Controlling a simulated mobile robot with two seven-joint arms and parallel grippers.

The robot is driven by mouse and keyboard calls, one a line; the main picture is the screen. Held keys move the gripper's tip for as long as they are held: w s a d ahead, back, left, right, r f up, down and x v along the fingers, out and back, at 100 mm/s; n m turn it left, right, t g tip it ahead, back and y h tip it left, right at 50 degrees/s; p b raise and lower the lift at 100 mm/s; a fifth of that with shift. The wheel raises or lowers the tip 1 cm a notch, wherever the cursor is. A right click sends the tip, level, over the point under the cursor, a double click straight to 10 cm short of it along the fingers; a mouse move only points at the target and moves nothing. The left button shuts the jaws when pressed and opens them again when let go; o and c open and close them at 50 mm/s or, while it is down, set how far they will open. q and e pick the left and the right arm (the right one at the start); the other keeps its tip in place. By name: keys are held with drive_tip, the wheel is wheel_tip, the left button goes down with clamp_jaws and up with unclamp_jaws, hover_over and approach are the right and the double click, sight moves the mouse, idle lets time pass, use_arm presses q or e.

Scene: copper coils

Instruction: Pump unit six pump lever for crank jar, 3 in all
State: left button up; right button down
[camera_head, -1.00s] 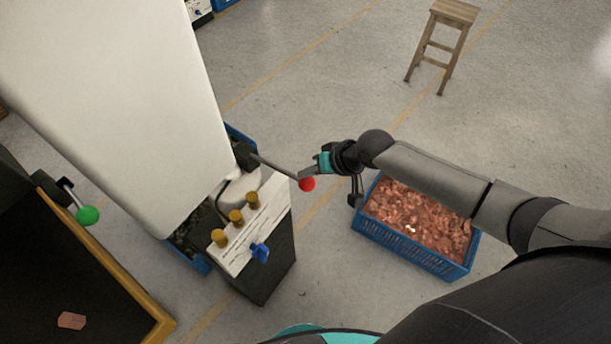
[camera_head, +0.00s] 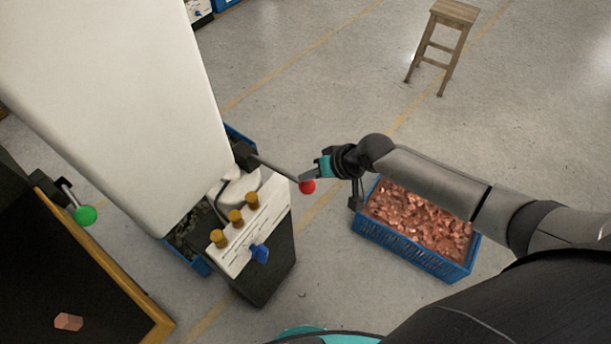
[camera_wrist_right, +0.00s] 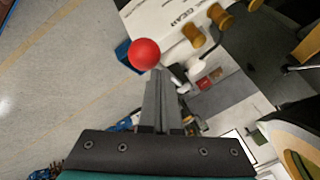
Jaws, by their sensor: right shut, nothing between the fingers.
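The pump lever is a thin metal rod (camera_head: 278,168) with a red ball knob (camera_head: 307,187), sticking out from the side of the white pump unit (camera_head: 120,100). The knob also shows in the right wrist view (camera_wrist_right: 145,54), just beyond the fingertips. My right gripper (camera_head: 309,175) is shut and empty, right at the knob end of the lever; whether it touches cannot be told. In the right wrist view its fingers (camera_wrist_right: 160,85) are together. A grey jar-like part (camera_head: 240,188) is partly hidden behind the unit's front panel. My left gripper is not in view.
A panel with brass knobs (camera_head: 236,217) and a blue valve handle (camera_head: 259,253) fronts the unit. A blue crate of copper pieces (camera_head: 400,244) stands under my right arm. A green-knobbed lever (camera_head: 86,215) is at left. A wooden stool (camera_head: 443,40) stands far back on open floor.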

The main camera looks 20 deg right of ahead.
sight(313, 188)
drive_tip(key=shift+s+d+f+b, duration=0.15)
drive_tip(key=shift+f+b, duration=0.35)
drive_tip(key=shift+f, duration=0.35)
drive_tip(key=shift+s+f+b, duration=0.2)
drive_tip(key=shift+f+b, duration=0.25)
drive_tip(key=shift+f, duration=0.35)
drive_tip(key=shift+s+d+f+b, duration=0.15)
drive_tip(key=shift+f+b, duration=0.35)
drive_tip(key=shift+f, duration=0.35)
idle(1.2)
drive_tip(key=shift+r, duration=0.1)
idle(0.5)
drive_tip(key=shift+w+a+r+p, duration=0.15)
drive_tip(key=shift+w+r+p, duration=0.1)
drive_tip(key=shift+r+p, duration=1)
drive_tip(key=shift+w+a+r+p, duration=0.1)
drive_tip(key=shift+w+r+p, duration=0.1)
drive_tip(key=shift+r+p, duration=0.95)
drive_tip(key=shift+w+a+r+p, duration=0.15)
drive_tip(key=shift+w+r+p, duration=0.1)
drive_tip(key=shift+r+p, duration=1)
drive_tip(key=shift+r, duration=0.1)
